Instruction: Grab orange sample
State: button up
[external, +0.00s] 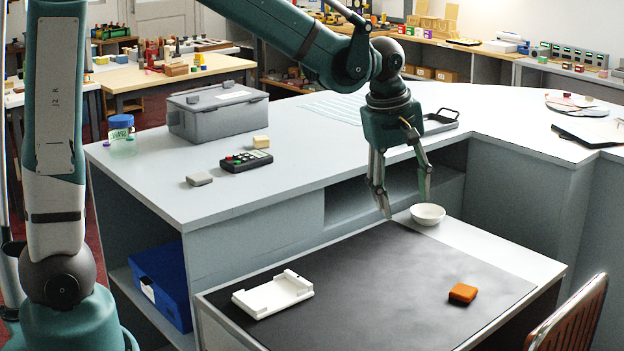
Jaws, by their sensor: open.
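The orange sample (463,292) is a small orange block lying on the right part of the dark mat (390,275). My gripper (405,208) points down with its fingers apart and nothing between them. It hangs above the back of the mat, near the white bowl (427,214), up and to the left of the orange sample in the picture. The gripper and the sample are well apart.
A white tray-like holder (272,296) lies on the mat's left part. The raised counter (290,185) behind carries a grey box (217,112), a dark remote-like device (246,161) and a jar (122,135). A chair (575,318) stands at right. The mat between holder and sample is clear.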

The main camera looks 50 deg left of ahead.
jog(key=w+d+f+n+g+p, duration=0.1)
jog(key=w+d+f+n+p, duration=0.15)
jog(key=w+d+f, duration=0.3)
jog(key=n+g+p, duration=0.2)
jog(key=n, duration=0.3)
send_over(465, 290)
notch_tip(465, 290, down, 8)
jog(key=shift+f, duration=0.15)
jog(key=shift+f, duration=1.25)
jog(key=shift+f+b, duration=0.6)
jog(key=shift+f, duration=2)
jog(key=c, duration=0.8)
